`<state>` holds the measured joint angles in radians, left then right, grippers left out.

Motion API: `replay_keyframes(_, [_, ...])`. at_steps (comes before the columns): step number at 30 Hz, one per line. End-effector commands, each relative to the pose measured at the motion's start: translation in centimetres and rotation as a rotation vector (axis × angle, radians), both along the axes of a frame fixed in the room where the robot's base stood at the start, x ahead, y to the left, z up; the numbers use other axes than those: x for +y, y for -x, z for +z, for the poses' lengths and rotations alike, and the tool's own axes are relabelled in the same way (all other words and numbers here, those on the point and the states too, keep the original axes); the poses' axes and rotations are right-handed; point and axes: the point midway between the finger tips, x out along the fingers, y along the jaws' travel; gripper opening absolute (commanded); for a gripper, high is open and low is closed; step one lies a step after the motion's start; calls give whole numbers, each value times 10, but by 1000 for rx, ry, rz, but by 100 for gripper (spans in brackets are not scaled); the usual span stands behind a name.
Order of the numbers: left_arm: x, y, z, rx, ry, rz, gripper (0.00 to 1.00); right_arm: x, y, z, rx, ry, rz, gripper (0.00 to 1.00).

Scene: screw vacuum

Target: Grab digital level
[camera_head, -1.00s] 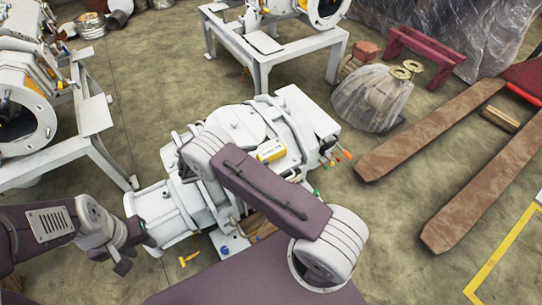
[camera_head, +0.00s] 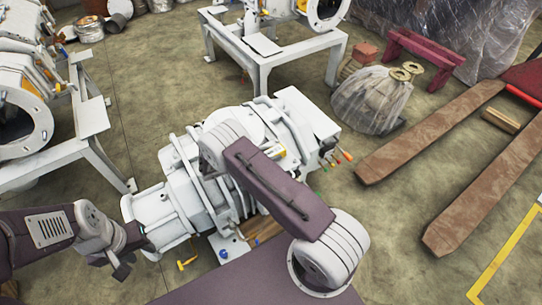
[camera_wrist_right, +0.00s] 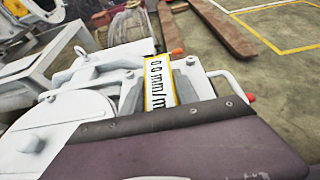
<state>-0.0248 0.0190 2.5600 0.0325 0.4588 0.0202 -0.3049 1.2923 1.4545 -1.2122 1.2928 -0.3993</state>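The digital level (camera_head: 279,152) is a small yellow and white device on top of the white screw vacuum pump (camera_head: 155,205). My right arm partly covers it in the head view. The right fingertips are hidden behind my arm in the head view. My left gripper (camera_head: 134,252) is empty beside the pump's left end, its fingers apart.
Hand tools with orange and red handles (camera_head: 337,160) lie at the pump's right side. A yellow tool (camera_head: 187,261) is near its front. A white frame (camera_head: 262,75) with another machine stands behind. A wrapped bundle (camera_head: 368,100) and brown pallet forks (camera_head: 480,195) are at the right.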

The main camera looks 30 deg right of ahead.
Motion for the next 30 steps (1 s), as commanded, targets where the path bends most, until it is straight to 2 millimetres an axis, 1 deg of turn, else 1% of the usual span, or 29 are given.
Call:
replay_keyframes(7, [0,0,0,0,0,0,36,0,0,1,0,0,0,0])
replay_keyframes(10, [0,0,3,0,0,0,36,0,0,5,-1,1,0,0])
replay_keyframes(14, [0,0,10,0,0,0,36,0,-1,22,-2,1,-1,0])
replay_keyframes(18, [0,0,22,0,0,0,36,-2,0,50,-1,1,-1,0])
replay_keyframes(20, [0,0,26,0,0,0,36,-17,6,56,3,2,-4,0])
replay_keyframes(27, [0,0,43,0,0,0,36,-69,26,89,2,0,-5,0])
replay_keyframes(30, [0,0,48,0,0,0,36,-88,33,100,1,1,-5,0])
